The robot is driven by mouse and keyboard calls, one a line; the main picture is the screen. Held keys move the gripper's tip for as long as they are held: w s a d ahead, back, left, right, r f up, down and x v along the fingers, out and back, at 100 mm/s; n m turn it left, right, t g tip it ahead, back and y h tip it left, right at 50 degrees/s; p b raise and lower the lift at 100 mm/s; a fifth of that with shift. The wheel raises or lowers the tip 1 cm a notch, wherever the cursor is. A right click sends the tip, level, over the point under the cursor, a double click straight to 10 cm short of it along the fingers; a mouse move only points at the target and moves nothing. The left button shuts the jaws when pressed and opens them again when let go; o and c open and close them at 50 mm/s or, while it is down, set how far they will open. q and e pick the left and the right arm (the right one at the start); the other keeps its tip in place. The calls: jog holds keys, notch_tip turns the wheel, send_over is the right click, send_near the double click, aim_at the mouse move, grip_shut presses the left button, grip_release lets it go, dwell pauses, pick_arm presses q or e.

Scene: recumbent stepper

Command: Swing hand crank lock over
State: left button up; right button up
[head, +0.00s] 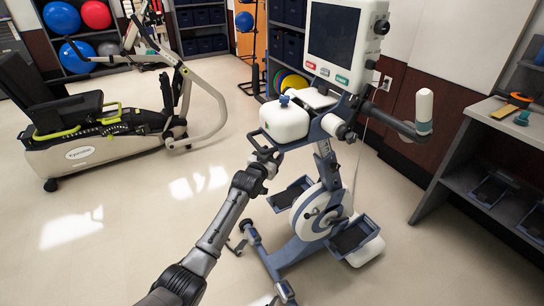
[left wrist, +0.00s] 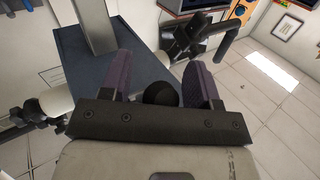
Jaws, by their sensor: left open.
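The blue and white exercise machine (head: 327,125) stands in the centre of the head view, with a white-gripped hand crank (head: 424,110) on its right side. My left gripper (head: 266,152) is at the machine's left side, just below the white housing (head: 285,120). In the left wrist view my left gripper (left wrist: 161,68) has its two purple-padded fingers spread apart. A round black knob (left wrist: 161,94) shows between them near the palm; I cannot tell whether they touch it or whether it is the crank lock. My right gripper is not in view.
A monitor (head: 333,38) tops the machine. Pedals (head: 291,194) and a base frame lie below. A recumbent stepper (head: 95,125) stands at left, and a grey shelf desk (head: 460,181) at right. The floor (head: 110,215) between the stepper and my arm is clear.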

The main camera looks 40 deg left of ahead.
pick_arm(q)
grip_shut()
dwell(0.5)
